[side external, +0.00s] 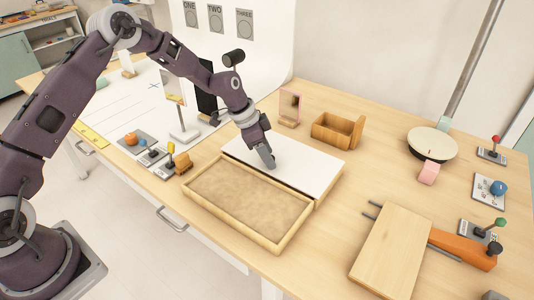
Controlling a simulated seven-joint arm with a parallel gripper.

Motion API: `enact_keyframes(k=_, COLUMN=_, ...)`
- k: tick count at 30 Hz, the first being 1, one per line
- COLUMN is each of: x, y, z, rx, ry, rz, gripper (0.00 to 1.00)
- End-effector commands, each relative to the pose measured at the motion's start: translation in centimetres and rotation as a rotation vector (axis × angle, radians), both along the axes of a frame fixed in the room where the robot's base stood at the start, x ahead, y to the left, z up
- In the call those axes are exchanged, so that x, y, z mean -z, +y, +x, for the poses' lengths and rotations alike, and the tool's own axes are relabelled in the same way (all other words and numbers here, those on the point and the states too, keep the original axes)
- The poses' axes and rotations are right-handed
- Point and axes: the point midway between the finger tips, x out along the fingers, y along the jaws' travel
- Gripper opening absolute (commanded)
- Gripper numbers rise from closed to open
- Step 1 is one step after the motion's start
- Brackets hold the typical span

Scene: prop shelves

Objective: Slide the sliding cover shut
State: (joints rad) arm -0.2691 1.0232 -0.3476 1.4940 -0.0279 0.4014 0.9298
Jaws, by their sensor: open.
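The sliding cover is a flat white panel (310,172) on the wooden table, lying just behind a shallow wooden box (248,238) in the side external view. The box's sand-coloured inside is uncovered and in plain view. A wooden edge shows under the cover's right front side. My gripper (270,164) points down over the left part of the cover, near the edge facing the box. It is open, with nothing visible in it. I cannot tell whether the fingertips touch the cover.
An open wooden box (337,131) and a small pink-framed stand (289,108) are behind the cover. Several levers and a yellow-handled switch (170,158) stand to the left. A wooden board (391,250) and an orange-handled tool (465,247) lie at right. A round cream disc (433,143) is farther back.

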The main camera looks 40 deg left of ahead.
Motion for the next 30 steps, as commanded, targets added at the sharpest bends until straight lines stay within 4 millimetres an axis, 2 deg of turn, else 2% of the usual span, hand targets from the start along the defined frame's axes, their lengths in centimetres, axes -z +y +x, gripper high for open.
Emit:
enact_keyframes(k=2, x=-0.01, y=0.0, z=-0.02, rx=0.0, ry=0.0, rz=0.0, gripper=0.44)
enact_keyframes(k=6, x=-0.02, y=0.0, z=-0.03, rx=0.0, ry=0.0, rz=0.0, gripper=0.17)
enact_keyframes(k=9, x=-0.03, y=0.0, z=-0.03, rx=0.0, ry=0.001, rz=0.001, gripper=0.0)
enact_keyframes(k=30, x=-0.06, y=0.0, z=-0.03, rx=0.0, ry=0.001, rz=0.001, gripper=0.0)
